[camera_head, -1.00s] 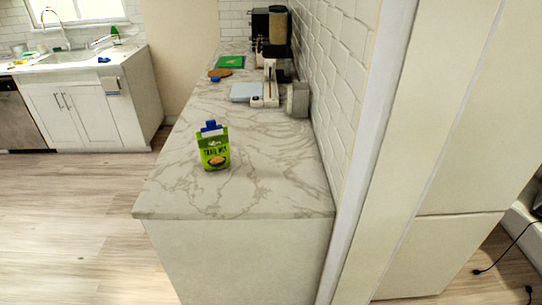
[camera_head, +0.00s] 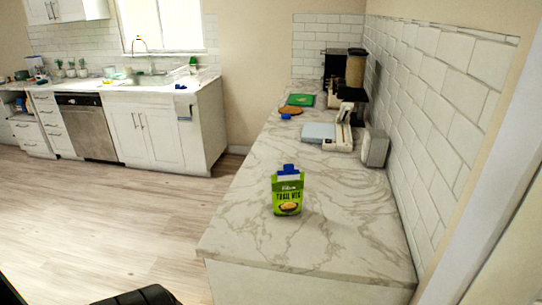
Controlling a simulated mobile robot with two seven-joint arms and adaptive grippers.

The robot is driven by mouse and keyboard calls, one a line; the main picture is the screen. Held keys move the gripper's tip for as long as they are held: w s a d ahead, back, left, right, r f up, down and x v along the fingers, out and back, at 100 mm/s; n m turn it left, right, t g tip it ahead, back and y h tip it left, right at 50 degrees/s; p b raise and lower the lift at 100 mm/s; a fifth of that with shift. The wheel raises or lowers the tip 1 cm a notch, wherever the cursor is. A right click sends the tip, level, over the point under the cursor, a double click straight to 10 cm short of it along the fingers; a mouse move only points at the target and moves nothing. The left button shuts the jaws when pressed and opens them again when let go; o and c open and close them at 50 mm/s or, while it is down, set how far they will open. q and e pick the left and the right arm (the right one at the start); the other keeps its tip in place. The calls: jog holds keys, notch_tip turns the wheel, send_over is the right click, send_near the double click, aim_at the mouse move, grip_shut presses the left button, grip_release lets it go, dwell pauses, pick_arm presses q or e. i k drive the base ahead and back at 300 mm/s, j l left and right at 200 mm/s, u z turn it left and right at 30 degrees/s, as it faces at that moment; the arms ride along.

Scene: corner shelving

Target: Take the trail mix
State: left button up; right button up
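The trail mix (camera_head: 287,194) is a green pouch with a blue cap, standing upright on the near part of the marble countertop (camera_head: 335,242). Nothing touches it and its front label faces me. A dark part, likely of my own arm, shows at the bottom edge, left of the counter. Neither gripper's fingers can be made out in the head view.
Behind the pouch are a kitchen scale (camera_head: 322,133), a grey box-shaped item (camera_head: 374,148), a green board (camera_head: 300,100) and a coffee machine (camera_head: 345,75). A tiled wall (camera_head: 430,120) bounds the counter on the right. Open wooden floor (camera_head: 120,215) lies to the left.

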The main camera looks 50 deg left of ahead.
aim_at(287, 195)
jog(key=k+j, duration=0.1)
jog(key=j, duration=1.85)
jog(key=k+j, duration=0.15)
jog(key=j, duration=0.8)
